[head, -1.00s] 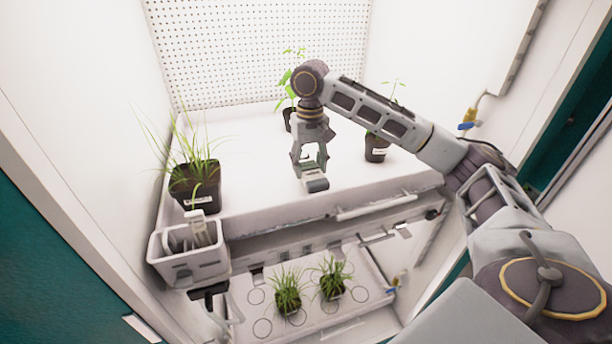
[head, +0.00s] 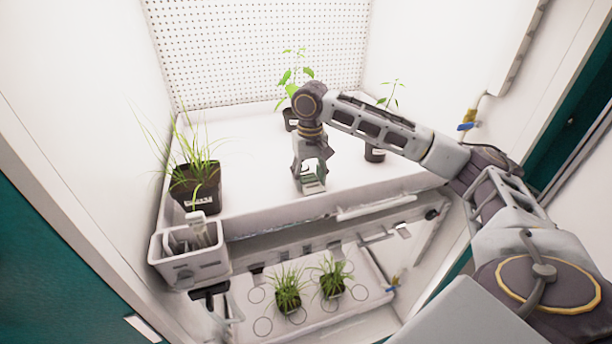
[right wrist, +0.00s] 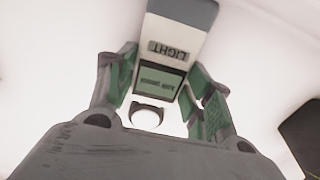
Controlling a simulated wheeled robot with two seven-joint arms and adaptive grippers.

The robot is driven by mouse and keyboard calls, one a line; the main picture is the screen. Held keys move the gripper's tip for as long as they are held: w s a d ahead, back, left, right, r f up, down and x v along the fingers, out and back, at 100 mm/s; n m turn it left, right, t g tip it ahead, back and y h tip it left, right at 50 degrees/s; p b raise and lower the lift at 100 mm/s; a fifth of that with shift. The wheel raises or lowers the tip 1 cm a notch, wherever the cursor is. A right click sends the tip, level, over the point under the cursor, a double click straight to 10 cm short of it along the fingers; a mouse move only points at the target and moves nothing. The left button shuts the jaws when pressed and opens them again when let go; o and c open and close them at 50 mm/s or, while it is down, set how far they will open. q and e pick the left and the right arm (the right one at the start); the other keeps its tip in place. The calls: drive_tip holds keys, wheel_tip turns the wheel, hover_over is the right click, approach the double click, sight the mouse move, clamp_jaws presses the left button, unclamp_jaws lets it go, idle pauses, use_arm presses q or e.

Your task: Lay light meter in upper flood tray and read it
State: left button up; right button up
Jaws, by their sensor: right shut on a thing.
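The light meter (right wrist: 182,30) is a pale slab with a grey-blue end, a "LIGHT" label and a small greenish screen. Its label and screen text appear upside down in the right wrist view, and the screen text is too small to read. My right gripper (head: 311,180) is shut on the meter, with green-padded fingers on both sides. In the head view it is low over the front middle of the white upper flood tray (head: 255,180). I cannot tell whether the meter touches the tray floor. My left gripper is not in view.
A grassy potted plant (head: 196,185) stands at the tray's left, and two leafy pots (head: 291,118) (head: 375,153) stand behind my right arm. A white caddy (head: 188,262) hangs at the front left. A lower tray (head: 262,308) holds two grassy plants. The tray around the gripper is clear.

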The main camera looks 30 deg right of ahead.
sight(309, 180)
drive_tip(key=o, duration=1.3)
drive_tip(key=shift+c, duration=0.2)
wheel_tip(309, 180, up, 8)
drive_tip(key=shift+f+b, duration=0.15)
drive_tip(key=shift+b, duration=0.45)
drive_tip(key=shift+r+p, duration=0.55)
drive_tip(key=shift+r, duration=1.6)
